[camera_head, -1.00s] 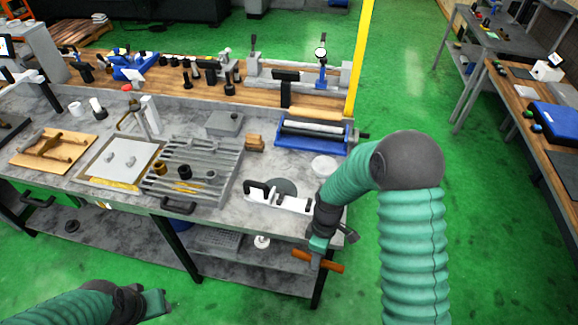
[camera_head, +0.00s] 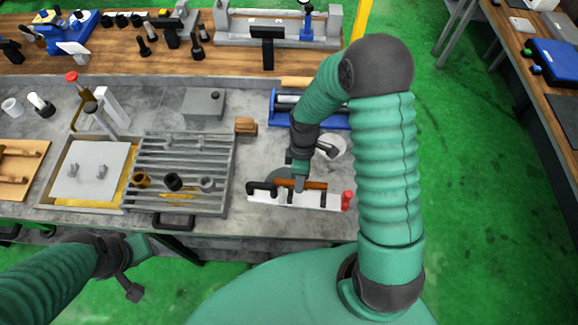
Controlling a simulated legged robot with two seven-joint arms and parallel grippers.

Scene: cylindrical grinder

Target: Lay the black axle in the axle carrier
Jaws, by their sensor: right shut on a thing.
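My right gripper (camera_head: 300,183) is shut on an orange-brown rod (camera_head: 316,185), held about level over a white fixture (camera_head: 318,203) at the bench's front right. I cannot tell whether the rod touches the fixture. The rod looks orange-brown, not black; I see no clearly black axle. The white fixture, which may be the axle carrier, has a black handle (camera_head: 259,188) at its left and a red knob (camera_head: 347,200) at its right. My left gripper (camera_head: 137,268) is low at the left, in front of the bench and away from the fixture; its jaws are unclear.
A grey slatted rack (camera_head: 185,150) with small round parts lies left of the fixture. Beyond are a grey plate (camera_head: 92,170) and a tan board (camera_head: 18,168). A blue roller unit (camera_head: 338,121) stands behind the fixture.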

